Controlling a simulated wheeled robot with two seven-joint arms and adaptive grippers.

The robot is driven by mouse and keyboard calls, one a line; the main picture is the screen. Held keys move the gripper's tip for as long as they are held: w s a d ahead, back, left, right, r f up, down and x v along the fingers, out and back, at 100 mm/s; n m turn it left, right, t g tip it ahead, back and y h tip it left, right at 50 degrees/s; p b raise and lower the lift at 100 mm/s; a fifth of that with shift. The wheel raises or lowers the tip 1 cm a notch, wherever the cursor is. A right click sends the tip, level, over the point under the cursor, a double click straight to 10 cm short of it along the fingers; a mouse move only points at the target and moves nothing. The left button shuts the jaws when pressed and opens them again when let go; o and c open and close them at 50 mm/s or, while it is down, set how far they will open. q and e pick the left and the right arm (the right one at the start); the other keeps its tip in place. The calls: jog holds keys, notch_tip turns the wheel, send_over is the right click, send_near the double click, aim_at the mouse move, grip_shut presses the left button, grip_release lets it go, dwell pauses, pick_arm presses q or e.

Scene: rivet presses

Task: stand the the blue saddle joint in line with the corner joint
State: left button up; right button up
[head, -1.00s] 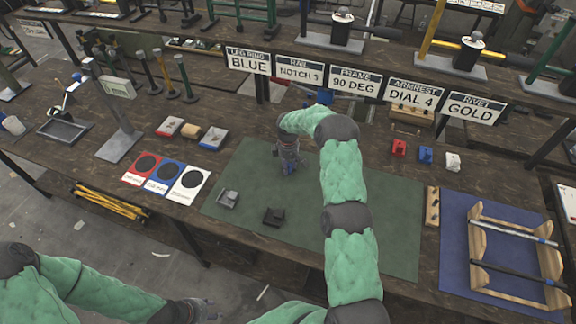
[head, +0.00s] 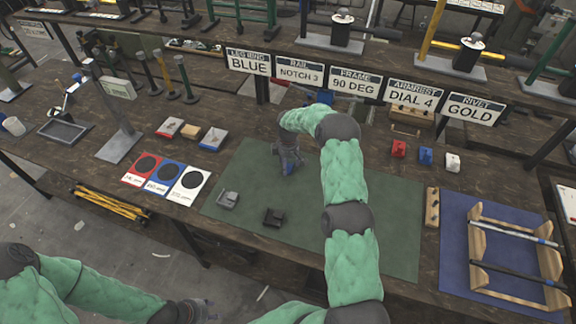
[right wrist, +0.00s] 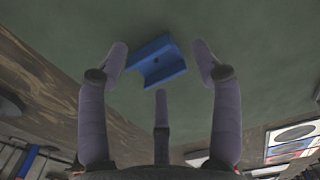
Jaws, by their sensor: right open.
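The blue saddle joint (right wrist: 158,62) lies on the green mat in the right wrist view, a channel-shaped block with a small dark hole. My right gripper (right wrist: 160,66) points down at it with its fingers spread around the block, visibly apart from it. In the head view my right gripper (head: 289,168) is over the back of the mat and hides most or all of the blue joint. Two joints, a light grey one (head: 228,199) and a dark one (head: 273,217), stand on the mat; I cannot tell which is the corner joint. My left gripper (head: 205,310) is at the bottom edge, its fingers unclear.
A wooden frame with rods (head: 480,270) lies on a blue mat. Coloured circle cards (head: 165,176) lie left. The mat's front left is mostly free.

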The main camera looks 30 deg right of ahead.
aim_at(288, 169)
notch_tip(288, 169, up, 11)
jog(key=p, duration=0.1)
dwell(0.7)
